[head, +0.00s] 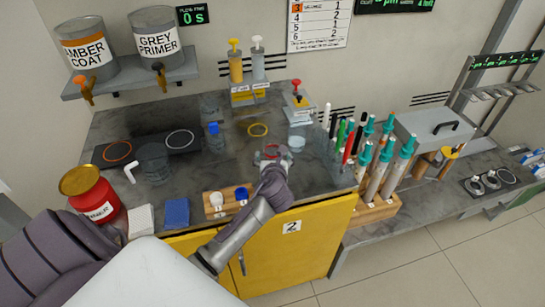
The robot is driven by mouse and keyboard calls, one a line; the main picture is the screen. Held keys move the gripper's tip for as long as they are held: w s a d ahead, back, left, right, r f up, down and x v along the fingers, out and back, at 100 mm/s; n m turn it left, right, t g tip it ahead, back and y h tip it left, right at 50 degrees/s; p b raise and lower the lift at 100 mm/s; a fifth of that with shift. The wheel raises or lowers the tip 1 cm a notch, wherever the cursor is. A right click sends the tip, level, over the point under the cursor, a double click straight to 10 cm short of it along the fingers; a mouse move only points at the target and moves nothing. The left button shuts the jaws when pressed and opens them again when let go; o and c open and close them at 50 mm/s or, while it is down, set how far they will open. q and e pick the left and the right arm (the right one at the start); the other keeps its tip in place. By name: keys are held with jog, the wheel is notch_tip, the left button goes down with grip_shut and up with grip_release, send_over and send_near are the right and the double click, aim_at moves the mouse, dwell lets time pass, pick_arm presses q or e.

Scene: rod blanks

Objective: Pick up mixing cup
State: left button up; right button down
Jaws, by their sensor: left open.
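A small clear cup (297,143), which looks like a mixing cup, stands on the dark grey counter (232,165) just right of my left gripper. My left gripper (271,153) is over the counter near its front edge, with its fingers apart. I see nothing held in it, though the wrist hides part of the space below. I cannot tell whether it touches the cup. A larger clear container (153,163) stands at the left. My right gripper is out of view.
A wooden block (228,200) with two knobs sits at the front edge. A dispenser (298,103) stands behind the cup. A rack with upright rods (375,175) is to the right. A red can (92,195) is at left. A yellow ring (258,130) lies behind the gripper.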

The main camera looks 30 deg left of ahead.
aim_at(273, 156)
pick_arm(q)
jog(key=x, duration=0.4)
jog(key=shift+w+a+f, duration=0.15)
jog(key=shift+a+f, duration=0.05)
jog(key=shift+f, duration=0.1)
jog(key=shift+r, duration=0.1)
jog(key=c, duration=0.9)
